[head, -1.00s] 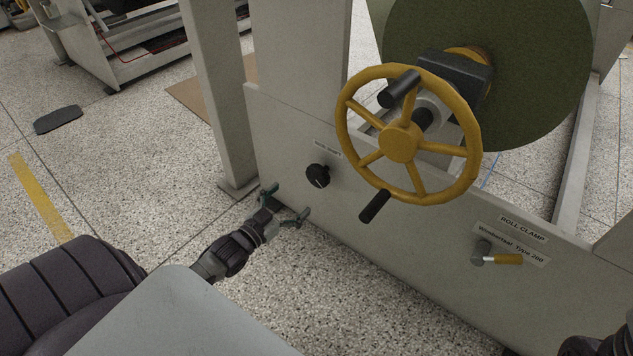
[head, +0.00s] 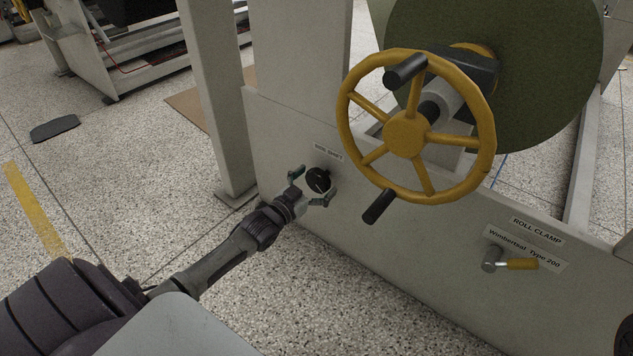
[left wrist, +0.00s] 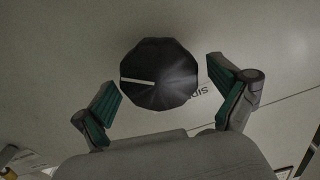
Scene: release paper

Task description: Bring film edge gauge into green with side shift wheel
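The side shift control is a black knob (head: 318,180) with a white pointer line, on the grey machine panel under a "SIDE SHIFT" label (head: 328,153). In the left wrist view the knob (left wrist: 160,75) sits between and just beyond the fingertips. My left gripper (head: 311,186) is open, its green-padded fingers (left wrist: 160,93) spread on either side of the knob with gaps showing. I cannot tell whether the tips reach past its face. The film edge gauge is not in view. My right gripper is not in view; only a dark bit of my right arm may show at the right edge.
A yellow handwheel (head: 407,135) with black handles juts out right of the knob, its lower handle (head: 379,206) fairly near my left gripper. A roll clamp lever (head: 508,262) is farther right. A large dark green roll (head: 545,70) stands behind.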

